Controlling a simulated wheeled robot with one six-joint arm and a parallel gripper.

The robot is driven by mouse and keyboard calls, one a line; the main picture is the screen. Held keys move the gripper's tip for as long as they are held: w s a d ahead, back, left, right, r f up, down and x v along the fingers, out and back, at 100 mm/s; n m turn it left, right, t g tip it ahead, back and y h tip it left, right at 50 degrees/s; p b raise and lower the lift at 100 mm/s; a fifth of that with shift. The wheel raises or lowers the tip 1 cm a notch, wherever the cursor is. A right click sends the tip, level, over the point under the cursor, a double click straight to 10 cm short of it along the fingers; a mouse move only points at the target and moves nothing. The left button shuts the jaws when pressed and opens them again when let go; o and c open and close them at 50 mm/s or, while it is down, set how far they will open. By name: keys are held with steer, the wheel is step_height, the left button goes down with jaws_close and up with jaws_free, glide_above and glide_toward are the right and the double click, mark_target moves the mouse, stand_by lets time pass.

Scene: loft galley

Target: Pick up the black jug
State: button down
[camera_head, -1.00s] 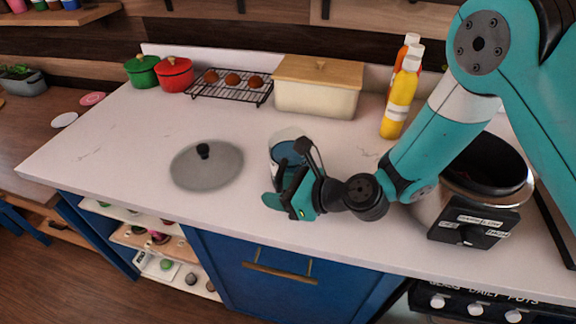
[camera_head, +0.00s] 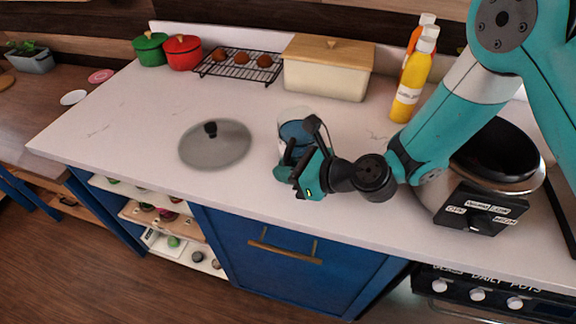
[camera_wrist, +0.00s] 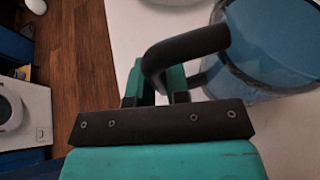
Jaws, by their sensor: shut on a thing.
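The jug (camera_head: 294,127) is see-through with blue in it and a black handle, standing near the counter's front edge, right of the round lid. In the wrist view the jug (camera_wrist: 275,45) fills the upper right, and its thick black handle (camera_wrist: 190,45) curves down between the jaws. My gripper (camera_head: 289,168) is at the jug's front and shut on the handle; it also shows in the wrist view (camera_wrist: 160,90). The jug looks roughly upright. Its base is partly hidden by my gripper, so I cannot tell whether it touches the counter.
A grey lid with a black knob (camera_head: 215,150) lies left of the jug. A cream bread box (camera_head: 325,80), a rack with buns (camera_head: 240,66) and yellow and orange bottles (camera_head: 410,88) stand behind. A cooker (camera_head: 490,175) is at the right. The left counter (camera_head: 110,115) is clear.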

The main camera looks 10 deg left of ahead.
step_height(320, 180, up, 20)
stand_by(1.3)
stand_by(0.8)
